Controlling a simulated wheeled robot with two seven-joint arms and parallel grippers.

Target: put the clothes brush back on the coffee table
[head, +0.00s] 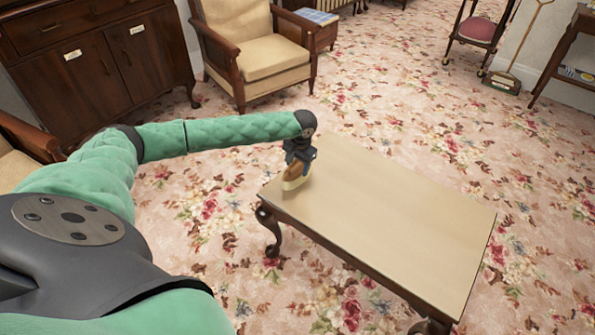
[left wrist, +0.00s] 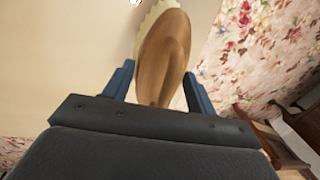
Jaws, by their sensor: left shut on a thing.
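The clothes brush (left wrist: 164,55) has an oval brown wooden back and pale bristles along one edge. It also shows in the head view (head: 292,181), over the left end of the coffee table (head: 385,215). My left gripper (head: 299,160) is shut on the brush, and its blue fingers (left wrist: 158,88) stand on either side of the wood in the left wrist view. The brush's lower edge is at or close to the tabletop; I cannot tell whether it touches. The coffee table has a plain tan top and dark curved legs. My right gripper is not in view.
The rest of the tabletop is bare. An armchair (head: 250,55) stands behind, with a dark cabinet (head: 100,50) at the back left. A small chest (head: 313,30) is beside the armchair. Open flowered carpet surrounds the table.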

